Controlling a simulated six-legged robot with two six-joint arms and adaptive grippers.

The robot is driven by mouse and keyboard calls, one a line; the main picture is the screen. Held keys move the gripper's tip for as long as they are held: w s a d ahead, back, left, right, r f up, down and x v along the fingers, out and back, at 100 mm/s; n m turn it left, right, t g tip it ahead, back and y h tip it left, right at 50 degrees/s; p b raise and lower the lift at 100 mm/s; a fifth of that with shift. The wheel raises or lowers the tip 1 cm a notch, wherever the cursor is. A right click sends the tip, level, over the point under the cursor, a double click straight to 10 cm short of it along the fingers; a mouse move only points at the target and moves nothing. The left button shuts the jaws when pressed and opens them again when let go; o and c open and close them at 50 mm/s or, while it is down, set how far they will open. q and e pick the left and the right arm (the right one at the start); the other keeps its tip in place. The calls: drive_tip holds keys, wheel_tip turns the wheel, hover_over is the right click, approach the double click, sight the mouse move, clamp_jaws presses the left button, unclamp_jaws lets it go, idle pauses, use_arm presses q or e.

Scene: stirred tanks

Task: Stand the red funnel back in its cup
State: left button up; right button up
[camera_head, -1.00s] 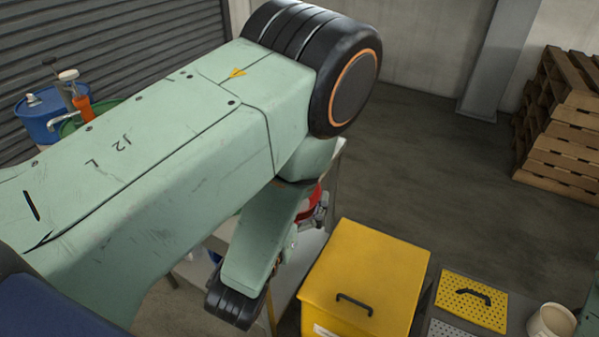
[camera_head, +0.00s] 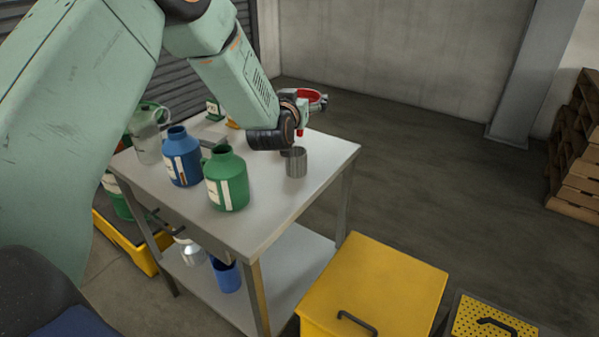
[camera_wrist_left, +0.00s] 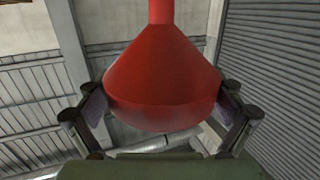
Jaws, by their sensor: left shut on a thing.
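The red funnel (camera_head: 310,94) is held by my left gripper (camera_head: 317,103) above the far right part of the table. It is partly hidden by the gripper, and its red spout end shows lower down, pointing down just above a grey metal cup (camera_head: 297,163). The cup stands upright on the table. In the left wrist view the funnel (camera_wrist_left: 163,88) fills the middle, its wide part between the two fingers of my left gripper (camera_wrist_left: 162,108). My right gripper is out of view.
The grey table (camera_head: 268,215) carries a blue jug (camera_head: 181,155), a green jug (camera_head: 228,180) and a clear pitcher (camera_head: 146,140) left of the cup. A yellow bin (camera_head: 375,285) stands in front on the right. The table's right end near the cup is clear.

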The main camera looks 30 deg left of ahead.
sight(298, 134)
use_arm(q)
drive_tip(key=f, duration=0.2)
drive_tip(key=a+f+b, duration=0.1)
drive_tip(key=f, duration=0.2)
drive_tip(key=shift+a+f, duration=0.1)
drive_tip(key=shift+a, duration=0.05)
drive_tip(key=shift+w+d+f, duration=0.2)
drive_tip(key=shift+d+f, duration=0.15)
drive_tip(key=shift+f, duration=0.2)
wheel_tip(298, 134, down, 4)
drive_tip(key=shift+a+r+b, duration=0.1)
drive_tip(key=shift+r+b, duration=0.1)
drive_tip(key=shift+b, duration=0.3)
drive_tip(key=shift+s+f, duration=0.1)
